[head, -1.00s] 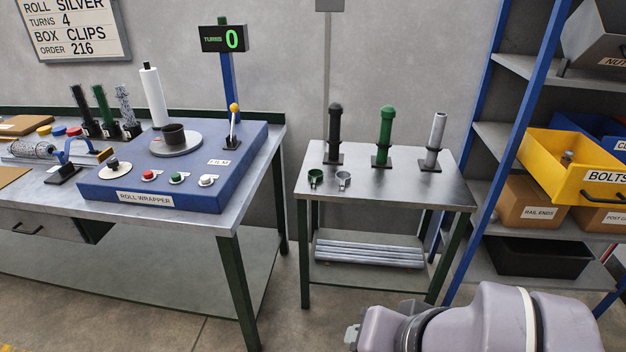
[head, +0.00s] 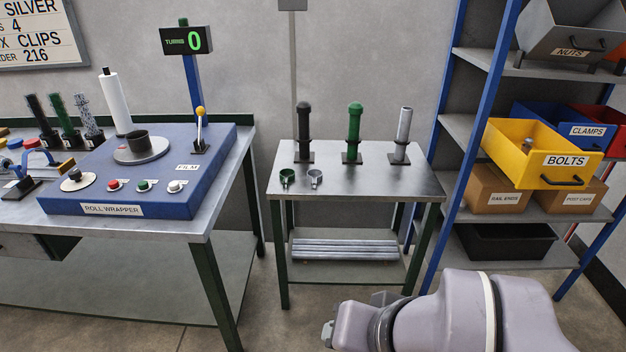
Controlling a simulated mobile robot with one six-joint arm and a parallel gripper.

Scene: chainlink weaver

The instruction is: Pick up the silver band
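The silver band (head: 315,178) is a small grey ring with a tab. It sits on the front part of the small metal table (head: 400,183), just right of a similar green band (head: 287,177). Nothing is touching it. My arm shows at the bottom of the head view, low in front of the table and right of the band. A small grey piece shows at its left end, but I cannot make out the fingers of my gripper or whether they are open.
Black (head: 303,128), green (head: 354,128) and silver (head: 403,132) posts stand behind the bands. The roll wrapper (head: 190,190) is on the bench to the left. A shelf with a yellow bolts bin (head: 520,165) stands right. Grey bars (head: 345,250) lie on the table's lower shelf.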

